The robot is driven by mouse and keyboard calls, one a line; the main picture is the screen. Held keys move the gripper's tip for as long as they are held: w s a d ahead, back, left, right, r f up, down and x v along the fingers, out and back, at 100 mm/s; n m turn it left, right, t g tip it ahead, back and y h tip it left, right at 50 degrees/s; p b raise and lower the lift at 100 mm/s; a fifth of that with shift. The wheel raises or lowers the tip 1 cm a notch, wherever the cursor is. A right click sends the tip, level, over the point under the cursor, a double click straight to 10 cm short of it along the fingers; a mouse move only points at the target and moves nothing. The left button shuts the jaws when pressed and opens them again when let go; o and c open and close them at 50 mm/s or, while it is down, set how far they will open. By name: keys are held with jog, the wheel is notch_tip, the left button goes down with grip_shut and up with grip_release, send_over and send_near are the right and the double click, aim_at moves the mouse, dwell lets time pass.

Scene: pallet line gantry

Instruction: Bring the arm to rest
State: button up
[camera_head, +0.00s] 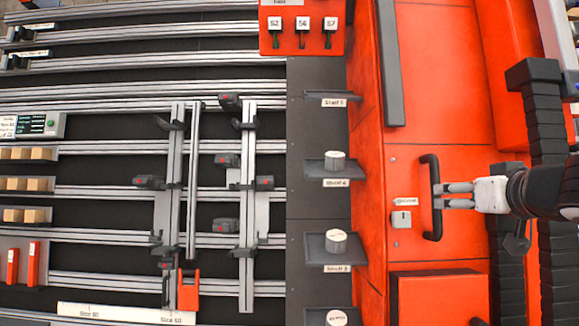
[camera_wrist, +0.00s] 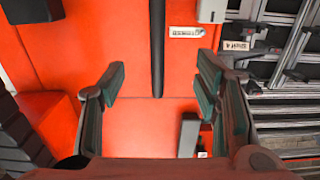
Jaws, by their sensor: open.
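My gripper (camera_head: 440,195) reaches in from the right in the head view, its fingertips at the black bar handle (camera_head: 433,165) on the orange cabinet front (camera_head: 440,100). In the wrist view my gripper (camera_wrist: 160,82) is open, with its two dark pads well apart and nothing held between them. The handle (camera_wrist: 158,45) shows there as a dark bar in line with the gap, ending near pad height. I cannot tell whether a finger touches it. My dark wrist (camera_head: 545,190) lies to the right.
Left of the cabinet, small shelves (camera_head: 330,168) carry white round pieces (camera_head: 336,240). Silver rails (camera_head: 100,148) with black and red clamps (camera_head: 150,182) fill the left. A small white lock box (camera_head: 401,219) sits beside the handle. An orange block (camera_head: 440,297) stands below.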

jog(key=s+a+f+n+g+y, duration=0.1)
jog(key=s+a+g+y, duration=0.1)
jog(key=s+a, duration=0.45)
jog(key=s+a+n+g+y, duration=0.15)
jog(key=s+a, duration=0.25)
jog(key=a, duration=0.6)
jog(key=s+d+f+m+g+h, duration=0.1)
jog(key=s+d+f+g+h, duration=0.1)
jog(key=s, duration=0.4)
jog(key=s+d+f+m+g+h, duration=0.1)
jog(key=s+f+g, duration=0.1)
jog(key=s, duration=0.5)
jog(key=shift+d+f+h, duration=0.2)
jog(key=shift+d+h, duration=0.15)
jog(key=shift+m, duration=0.25)
